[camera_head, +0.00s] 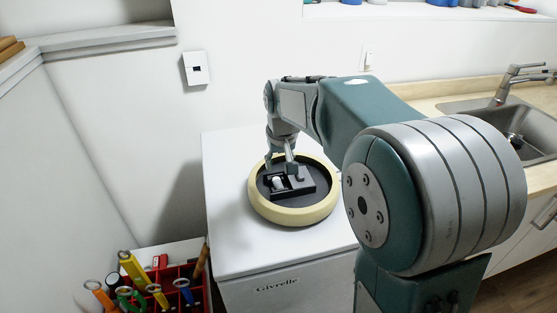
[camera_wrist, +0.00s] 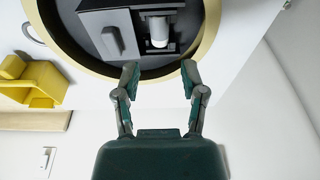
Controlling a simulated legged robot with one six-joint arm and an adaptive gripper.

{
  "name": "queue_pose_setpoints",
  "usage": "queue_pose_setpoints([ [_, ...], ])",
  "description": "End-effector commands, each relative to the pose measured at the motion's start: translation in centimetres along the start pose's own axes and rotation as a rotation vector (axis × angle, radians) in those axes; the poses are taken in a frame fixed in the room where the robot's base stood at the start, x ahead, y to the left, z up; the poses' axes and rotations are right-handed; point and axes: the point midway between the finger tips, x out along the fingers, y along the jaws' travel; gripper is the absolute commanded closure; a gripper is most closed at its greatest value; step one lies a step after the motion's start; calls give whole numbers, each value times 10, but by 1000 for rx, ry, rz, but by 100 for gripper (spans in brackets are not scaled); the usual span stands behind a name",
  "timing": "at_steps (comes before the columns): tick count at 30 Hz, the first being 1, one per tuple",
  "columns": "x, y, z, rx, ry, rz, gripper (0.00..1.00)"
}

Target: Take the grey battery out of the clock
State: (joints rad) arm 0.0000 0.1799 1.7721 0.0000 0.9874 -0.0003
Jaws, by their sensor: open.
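The clock lies face down, with a cream rim (camera_head: 262,207) and a dark back, on a white cabinet; its rim also shows in the wrist view (camera_wrist: 207,42). The pale grey battery (camera_head: 278,183) sits in an open slot of the black housing on the clock's back. In the wrist view the battery (camera_wrist: 159,32) lies in the slot beside a grey flap or block (camera_wrist: 108,36). My gripper (camera_head: 279,163) is over the clock. In the wrist view my gripper (camera_wrist: 159,74) is open and empty, its fingertips apart from the battery, which lies beyond them.
The white cabinet top (camera_head: 232,250) has free room around the clock. A red tool crate (camera_head: 172,272) with several coloured tools stands at lower left. A counter with a sink (camera_head: 520,122) is at right. A yellow object (camera_wrist: 32,82) shows in the wrist view.

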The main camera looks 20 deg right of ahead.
Motion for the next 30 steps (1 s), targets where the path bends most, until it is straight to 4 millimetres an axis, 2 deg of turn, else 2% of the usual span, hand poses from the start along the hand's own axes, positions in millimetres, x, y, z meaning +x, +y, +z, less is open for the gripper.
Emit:
queue_pose_setpoints([
  [8, 12, 0, -3, 0, -3, 0, 46],
  [30, 75, 0, -2, 0, -4, 0, 46],
])
